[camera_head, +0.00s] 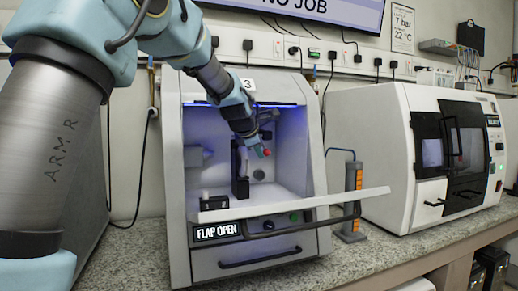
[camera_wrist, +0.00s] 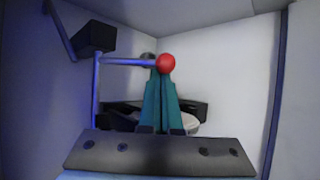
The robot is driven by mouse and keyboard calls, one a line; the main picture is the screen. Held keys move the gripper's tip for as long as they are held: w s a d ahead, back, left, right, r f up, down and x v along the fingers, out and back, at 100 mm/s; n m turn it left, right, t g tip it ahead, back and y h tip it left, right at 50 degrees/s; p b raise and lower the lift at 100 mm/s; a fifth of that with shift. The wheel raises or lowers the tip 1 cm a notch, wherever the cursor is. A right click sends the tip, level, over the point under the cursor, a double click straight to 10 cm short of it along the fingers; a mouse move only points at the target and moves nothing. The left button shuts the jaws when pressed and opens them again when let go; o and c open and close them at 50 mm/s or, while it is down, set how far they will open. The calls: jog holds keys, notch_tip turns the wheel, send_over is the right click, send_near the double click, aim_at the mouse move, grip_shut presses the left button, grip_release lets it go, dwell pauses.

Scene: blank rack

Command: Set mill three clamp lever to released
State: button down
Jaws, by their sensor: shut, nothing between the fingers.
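The clamp lever inside mill three is a metal rod ending in a red knob (camera_wrist: 165,64); the knob also shows in the head view (camera_head: 267,152). In the wrist view the rod (camera_wrist: 125,62) runs roughly level from the left to the knob. My gripper (camera_wrist: 159,80) is shut and empty, its teal fingers together with their tips at the knob's lower edge. I cannot tell if they touch it. In the head view my gripper (camera_head: 260,152) is inside the mill (camera_head: 305,160), beside the knob. The lever's pivot is not clear.
The mill's flap (camera_head: 345,201) is lowered, sticking out in front, and its label (camera_head: 216,232) reads FLAP OPEN. A black block (camera_wrist: 96,36) stands at upper left in the wrist view. A dark vise-like part (camera_wrist: 120,112) lies behind my fingers. The side walls are close.

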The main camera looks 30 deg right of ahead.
jog(key=r+p, duration=0.1)
jog(key=s+r+p, duration=0.1)
jog(key=p, duration=0.1)
jog(key=shift+s+r+g, duration=0.1)
jog(key=shift+r+g, duration=0.25)
jog(key=shift+g, duration=0.05)
